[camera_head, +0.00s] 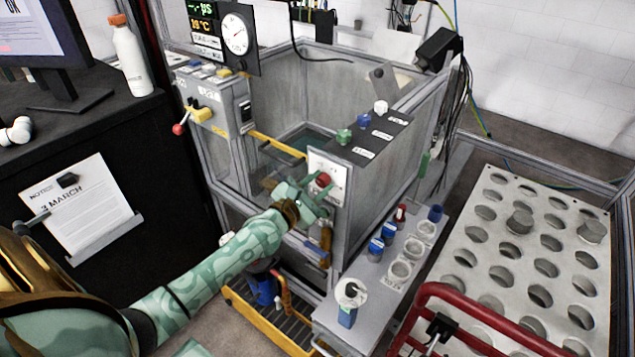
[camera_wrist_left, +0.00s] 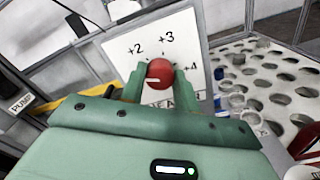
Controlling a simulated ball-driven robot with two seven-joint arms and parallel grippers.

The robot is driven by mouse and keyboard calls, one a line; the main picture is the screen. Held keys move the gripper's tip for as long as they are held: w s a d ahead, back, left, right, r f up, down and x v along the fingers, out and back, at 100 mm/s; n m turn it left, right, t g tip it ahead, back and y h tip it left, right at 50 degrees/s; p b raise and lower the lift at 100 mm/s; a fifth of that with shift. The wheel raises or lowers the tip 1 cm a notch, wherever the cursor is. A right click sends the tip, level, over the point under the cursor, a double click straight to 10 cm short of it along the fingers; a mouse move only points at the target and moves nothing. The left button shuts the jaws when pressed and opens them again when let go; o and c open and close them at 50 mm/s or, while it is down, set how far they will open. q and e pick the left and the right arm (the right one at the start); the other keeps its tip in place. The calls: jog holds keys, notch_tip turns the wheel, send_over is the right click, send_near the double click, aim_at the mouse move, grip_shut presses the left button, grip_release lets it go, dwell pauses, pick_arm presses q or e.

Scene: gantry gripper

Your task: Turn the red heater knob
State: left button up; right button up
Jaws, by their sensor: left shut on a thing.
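The red heater knob (camera_head: 323,180) sits on a white panel (camera_head: 338,172) on the near face of the grey tank. In the left wrist view the round red knob (camera_wrist_left: 159,74) has a short white mark pointing left. The panel (camera_wrist_left: 195,32) reads +2, +3 and +4 around it, and lettering below is partly covered. My left gripper (camera_head: 318,190) reaches in from the left, and its green fingers (camera_wrist_left: 158,83) are shut on the knob, one on each side. My right gripper is not in view.
A yellow bar (camera_head: 277,147) crosses the tank's left opening. A grey shelf (camera_head: 335,314) with blue-capped vials and white cups stands right of the panel. A perforated white rack (camera_head: 517,250) and a red rail (camera_head: 470,296) lie farther right. A bottle (camera_head: 130,58) stands on the black desk.

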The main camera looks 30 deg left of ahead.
pick_arm(q)
jog(key=m+p, duration=0.1)
jog(key=m, duration=0.3)
jog(key=shift+r+m+p, duration=0.1)
jog(key=shift+m+p, duration=0.2)
jog(key=shift+m, duration=0.1)
jog(key=m+p, duration=0.1)
jog(key=m, duration=0.3)
jog(key=shift+p, duration=0.4)
jog(key=m+p, duration=0.1)
jog(key=m, duration=0.4)
jog(key=shift+p, duration=0.3)
jog(key=m+p, duration=0.1)
jog(key=m, duration=0.2)
jog(key=shift+m, duration=0.3)
jog(key=m+p, duration=0.1)
jog(key=m, duration=0.2)
jog(key=shift+m, duration=0.3)
jog(key=m, duration=0.3)
jog(key=shift+f+m+p, duration=0.25)
jog(key=shift+m+p, duration=0.15)
jog(key=m, duration=0.3)
jog(key=shift+s, duration=0.1)
jog(key=shift+m, duration=2)
jog(key=shift+f, duration=0.1)
